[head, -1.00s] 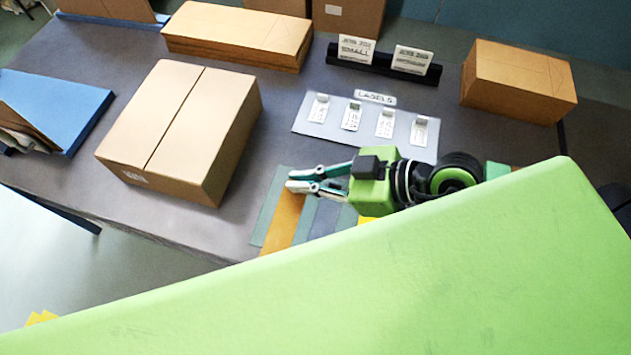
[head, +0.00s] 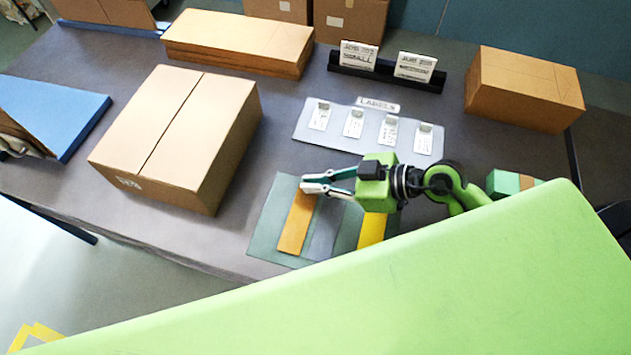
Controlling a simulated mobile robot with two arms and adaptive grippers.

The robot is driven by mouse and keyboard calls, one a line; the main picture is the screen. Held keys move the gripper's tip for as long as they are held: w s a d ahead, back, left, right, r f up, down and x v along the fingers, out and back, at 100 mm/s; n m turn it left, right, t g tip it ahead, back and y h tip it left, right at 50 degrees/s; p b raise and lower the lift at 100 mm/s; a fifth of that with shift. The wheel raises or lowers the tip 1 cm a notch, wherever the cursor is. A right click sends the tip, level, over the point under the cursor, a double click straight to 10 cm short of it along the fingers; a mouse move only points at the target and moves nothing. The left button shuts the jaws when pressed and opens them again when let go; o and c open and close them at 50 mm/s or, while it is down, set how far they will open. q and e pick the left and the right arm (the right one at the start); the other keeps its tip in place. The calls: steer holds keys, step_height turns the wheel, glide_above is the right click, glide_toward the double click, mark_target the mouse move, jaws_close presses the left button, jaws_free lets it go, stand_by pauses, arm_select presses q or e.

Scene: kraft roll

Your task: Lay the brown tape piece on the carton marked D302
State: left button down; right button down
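The brown tape piece (head: 295,228) is an orange-brown strip lying on a dark green mat (head: 262,232), left of a grey-blue strip (head: 324,238) and a yellow strip (head: 371,230). My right gripper (head: 304,183) reaches in from the right, its fingertips over the far end of the brown piece. Its fingertips look close together; whether they are shut or touch the strip is unclear. A large closed carton (head: 190,125) stands to the left with a bare top seam. The print on its near side is too small to read. My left gripper is out of view.
A label board (head: 345,140) and a black holder with two white cards (head: 385,72) lie behind the gripper. Free table shows between carton and mat.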

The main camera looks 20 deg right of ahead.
steer(key=c, duration=2.3)
jaws_free()
steer(key=shift+f, duration=0.1)
